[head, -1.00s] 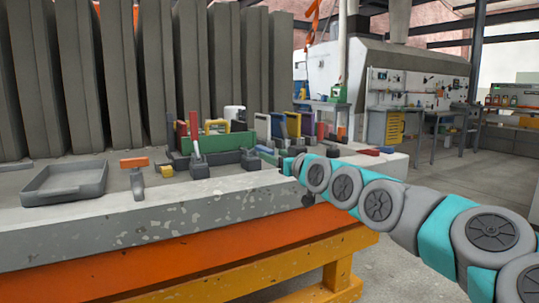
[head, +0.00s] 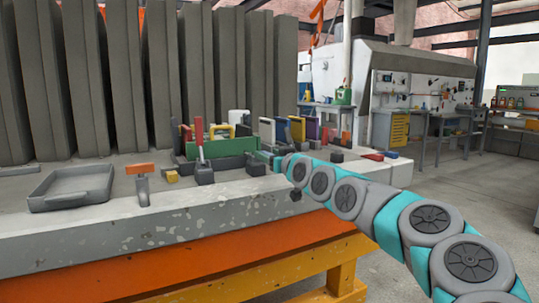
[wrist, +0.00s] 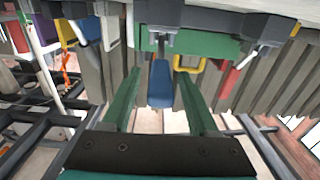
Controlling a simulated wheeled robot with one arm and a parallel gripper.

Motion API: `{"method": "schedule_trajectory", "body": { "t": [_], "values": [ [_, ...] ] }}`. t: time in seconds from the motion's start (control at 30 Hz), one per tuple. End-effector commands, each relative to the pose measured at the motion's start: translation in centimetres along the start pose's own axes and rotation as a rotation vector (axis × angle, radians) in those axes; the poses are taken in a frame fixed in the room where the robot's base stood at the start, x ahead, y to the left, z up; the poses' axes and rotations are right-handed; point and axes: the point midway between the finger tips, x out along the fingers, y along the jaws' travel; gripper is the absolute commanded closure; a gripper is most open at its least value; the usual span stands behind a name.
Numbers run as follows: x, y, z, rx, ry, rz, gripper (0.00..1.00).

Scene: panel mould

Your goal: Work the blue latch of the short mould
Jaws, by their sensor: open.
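The blue latch (wrist: 161,88) shows in the middle of the wrist view, its handle extending from a dark block beside the green mould wall (wrist: 208,43). My gripper (wrist: 160,75) is open, with one green finger on each side of the latch in the picture. There are visible gaps on both sides, and I cannot tell if the latch is fully between the fingers in depth. In the head view the green mould wall (head: 222,146) stands on the table, and my arm's end, beside its right end, is too small to read. I cannot make out the blue latch there.
A red lever (head: 199,132) stands left of my arm's end. Coloured panels (head: 297,130) stand behind it. A grey tray (head: 72,199) and an orange-handled tool (head: 140,178) lie left on the concrete table (head: 110,240). Tall grey slabs stand behind.

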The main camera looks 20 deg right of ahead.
Motion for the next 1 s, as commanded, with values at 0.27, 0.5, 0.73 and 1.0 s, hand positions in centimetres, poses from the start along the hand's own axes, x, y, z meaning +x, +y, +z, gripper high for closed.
{"method": "schedule_trajectory", "body": {
  "t": [0.27,0.5,0.73,1.0],
  "values": [
    [0.01,0.0,0.0,0.0,0.0,0.0,0.44],
    [0.0,0.0,0.0,0.0,0.0,0.0,0.72],
    [0.0,-0.01,0.01,0.0,0.0,0.0,0.97],
    [0.0,-0.02,0.01,0.0,0.0,-0.001,1.0]
  ]
}}
